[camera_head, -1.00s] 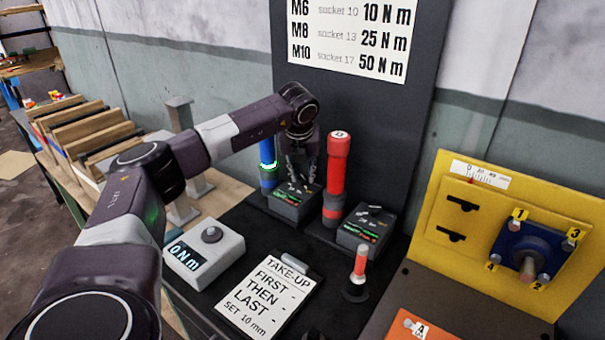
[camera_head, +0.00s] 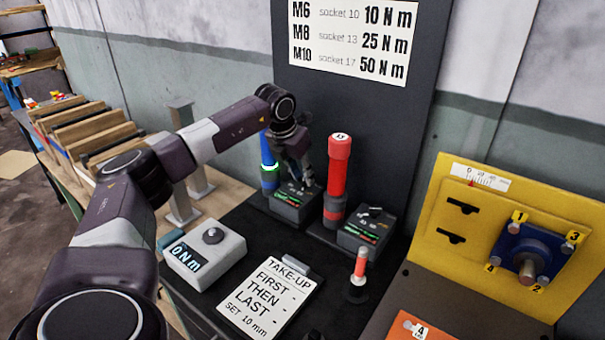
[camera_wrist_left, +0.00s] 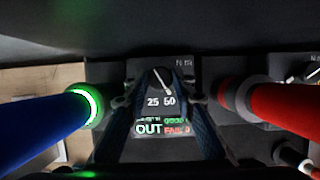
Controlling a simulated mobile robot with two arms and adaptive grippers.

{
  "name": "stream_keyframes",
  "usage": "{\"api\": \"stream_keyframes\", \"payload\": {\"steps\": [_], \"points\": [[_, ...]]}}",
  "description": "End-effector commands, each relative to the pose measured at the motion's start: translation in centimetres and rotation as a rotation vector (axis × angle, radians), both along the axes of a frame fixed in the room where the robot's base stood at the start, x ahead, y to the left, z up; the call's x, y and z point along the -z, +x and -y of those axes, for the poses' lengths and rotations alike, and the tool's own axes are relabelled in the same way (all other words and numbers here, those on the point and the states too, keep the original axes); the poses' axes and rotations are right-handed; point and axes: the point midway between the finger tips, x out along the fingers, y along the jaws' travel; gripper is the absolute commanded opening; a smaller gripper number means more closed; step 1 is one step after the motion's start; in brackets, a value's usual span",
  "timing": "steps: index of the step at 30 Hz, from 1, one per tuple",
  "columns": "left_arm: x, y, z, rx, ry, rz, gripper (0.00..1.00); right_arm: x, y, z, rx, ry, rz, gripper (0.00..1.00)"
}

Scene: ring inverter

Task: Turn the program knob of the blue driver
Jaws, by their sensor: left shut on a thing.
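The blue driver (camera_head: 267,150), with a green glowing ring, stands at the left of its dark control box (camera_head: 287,208). In the left wrist view, the blue driver (camera_wrist_left: 40,130) is at the left. The program knob (camera_wrist_left: 161,80) has a white pointer line slanting up and left, above the printed 25 and 50. My left gripper (camera_head: 306,186) reaches down to the top of the box. Its fingers (camera_wrist_left: 160,101) are on either side of the knob, shut on it. The box display reads OUT, with GOOD and FAIL beside it. My right gripper is not in view.
A red driver (camera_head: 337,170) stands close to the right, with its own box (camera_head: 366,229). A grey 0 N m meter (camera_head: 205,258), a TAKE-UP card (camera_head: 266,299) and a small red-handled tool (camera_head: 360,265) are in front. A yellow panel (camera_head: 470,265) is at the right.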

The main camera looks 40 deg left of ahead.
Motion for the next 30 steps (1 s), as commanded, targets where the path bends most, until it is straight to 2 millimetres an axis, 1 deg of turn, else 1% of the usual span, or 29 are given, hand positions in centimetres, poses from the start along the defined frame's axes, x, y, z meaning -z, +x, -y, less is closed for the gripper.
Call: {"api": "stream_keyframes", "payload": {"steps": [3,10,26,27,30], "points": [[-0.21,0.04,-0.15,0.063,-0.001,0.003,0.00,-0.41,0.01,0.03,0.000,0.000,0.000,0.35],[-0.14,0.04,-0.18,0.146,0.000,0.002,0.00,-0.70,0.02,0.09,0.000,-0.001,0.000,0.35],[-0.12,0.05,-0.19,0.172,0.000,0.003,0.00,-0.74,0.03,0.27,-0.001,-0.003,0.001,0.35],[-0.12,0.05,-0.19,0.172,0.000,0.003,0.27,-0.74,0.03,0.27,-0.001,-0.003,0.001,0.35],[-0.10,0.04,-0.18,0.172,0.000,0.002,0.38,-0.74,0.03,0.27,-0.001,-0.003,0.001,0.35]]}}
